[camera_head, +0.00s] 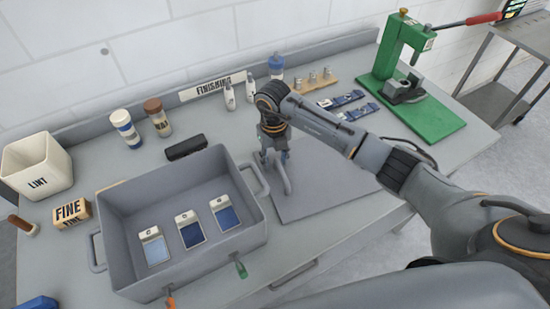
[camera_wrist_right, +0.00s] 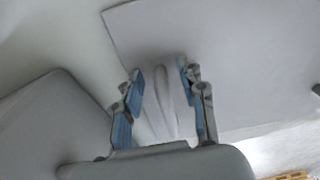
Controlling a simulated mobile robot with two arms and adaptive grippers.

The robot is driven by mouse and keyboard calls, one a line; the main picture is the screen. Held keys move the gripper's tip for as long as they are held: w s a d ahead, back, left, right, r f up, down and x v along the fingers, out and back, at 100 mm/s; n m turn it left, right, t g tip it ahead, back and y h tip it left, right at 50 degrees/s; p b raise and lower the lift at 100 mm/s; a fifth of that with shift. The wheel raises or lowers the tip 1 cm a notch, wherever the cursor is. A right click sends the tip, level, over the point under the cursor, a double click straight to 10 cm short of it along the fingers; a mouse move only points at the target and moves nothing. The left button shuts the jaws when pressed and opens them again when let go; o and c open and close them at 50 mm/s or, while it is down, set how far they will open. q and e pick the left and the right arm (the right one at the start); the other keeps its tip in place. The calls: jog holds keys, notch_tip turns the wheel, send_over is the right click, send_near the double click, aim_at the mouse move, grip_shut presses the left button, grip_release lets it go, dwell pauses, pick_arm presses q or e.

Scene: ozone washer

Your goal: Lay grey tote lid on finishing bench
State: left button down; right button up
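The grey tote lid (camera_head: 335,185) is a flat panel lying on the grey finishing bench (camera_head: 230,288), just right of the grey tote (camera_head: 180,262). It also shows in the right wrist view (camera_wrist_right: 240,70) as a pale sheet. A curved grey handle (camera_head: 285,180) stands at the lid's left part. My right gripper (camera_head: 272,157) points down at this handle. In the right wrist view its blue-padded fingers (camera_wrist_right: 160,90) stand apart, with the handle between them and gaps visible. My left gripper is not in view.
The tote holds three blue swatch cards (camera_head: 188,230). Behind stand white bottles (camera_head: 230,95), a blue-capped jar (camera_head: 276,66) and a black brush (camera_head: 186,147). A green press (camera_head: 425,110) stands at the right. A lint bin (camera_head: 38,165) stands at the left.

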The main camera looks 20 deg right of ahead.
notch_tip(320, 180, up, 12)
jog(key=shift+w, duration=0.15)
dwell(0.4)
